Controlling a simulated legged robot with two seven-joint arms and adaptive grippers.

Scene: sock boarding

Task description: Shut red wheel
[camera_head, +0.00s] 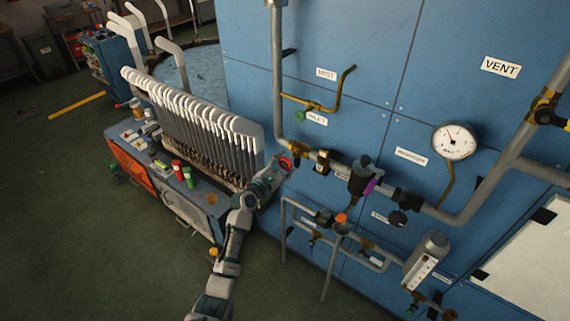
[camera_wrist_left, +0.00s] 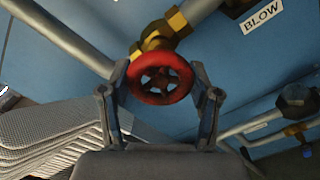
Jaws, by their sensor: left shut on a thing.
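The red wheel (camera_wrist_left: 161,86) is a small spoked handwheel on a brass valve (camera_wrist_left: 166,30) in the left wrist view. My left gripper (camera_wrist_left: 163,92) has its two fingers on either side of the wheel's rim, shut on it. In the head view the red wheel (camera_head: 285,163) shows small at the end of my left gripper (camera_head: 277,170), beside the grey pipe on the blue panel. The gripper partly hides the wheel there. My right gripper is in neither view.
A rack of white-topped sock forms (camera_head: 200,125) stands left of my arm on a cart (camera_head: 190,210) with small bottles. Grey pipes (camera_head: 277,80), a gauge (camera_head: 454,141) and a tube frame (camera_head: 330,270) stand out from the blue panel. Open floor lies at the lower left.

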